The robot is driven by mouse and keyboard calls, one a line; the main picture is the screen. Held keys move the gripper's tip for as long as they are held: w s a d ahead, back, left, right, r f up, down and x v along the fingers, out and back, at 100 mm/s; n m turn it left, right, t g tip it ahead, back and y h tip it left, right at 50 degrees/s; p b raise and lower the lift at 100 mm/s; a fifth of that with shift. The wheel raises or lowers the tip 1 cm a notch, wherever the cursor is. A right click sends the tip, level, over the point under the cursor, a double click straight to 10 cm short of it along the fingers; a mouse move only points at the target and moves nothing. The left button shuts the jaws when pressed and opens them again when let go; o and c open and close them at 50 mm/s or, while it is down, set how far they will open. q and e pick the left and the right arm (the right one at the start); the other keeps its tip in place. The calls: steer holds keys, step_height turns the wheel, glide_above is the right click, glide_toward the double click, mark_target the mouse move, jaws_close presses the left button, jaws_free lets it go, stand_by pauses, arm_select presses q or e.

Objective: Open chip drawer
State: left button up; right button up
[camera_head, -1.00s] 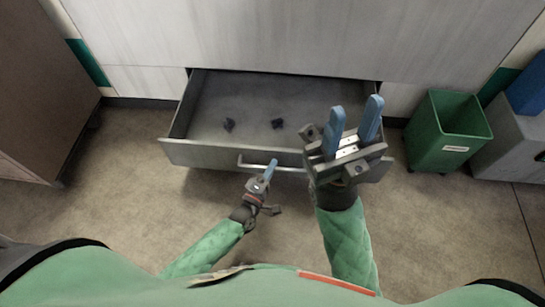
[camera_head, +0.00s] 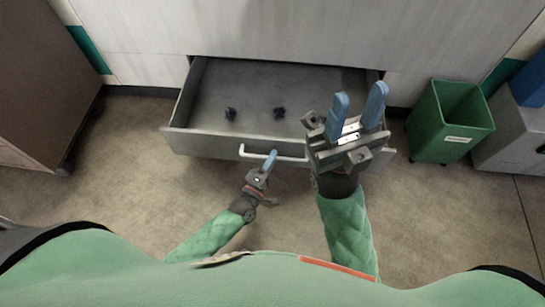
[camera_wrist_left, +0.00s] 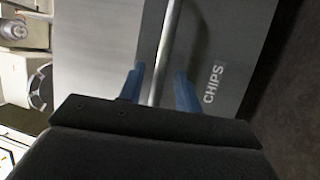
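The chip drawer (camera_head: 205,143) is pulled out from the pale cabinet, with two small dark pieces (camera_head: 279,112) on its floor. Its metal handle bar (camera_head: 243,152) runs across the front; it also shows in the left wrist view (camera_wrist_left: 168,40), beside a "CHIPS" label (camera_wrist_left: 212,84). My left gripper (camera_head: 270,160) is at the handle. In the left wrist view its blue fingers (camera_wrist_left: 160,88) stand apart on either side of the bar, with gaps visible. My right gripper (camera_head: 358,108) is open and empty, raised over the drawer's right front corner, hiding part of it.
A green bin (camera_head: 430,125) stands on the floor right of the drawer, beside a grey bin (camera_head: 510,140) with a blue top. A brown cabinet (camera_head: 45,90) stands at the left. The floor between is clear.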

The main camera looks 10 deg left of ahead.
arm_select(q)
steer(key=p+v, duration=0.1)
steer(key=v, duration=0.5)
steer(key=shift+s, duration=0.35)
steer(key=shift+a, duration=0.15)
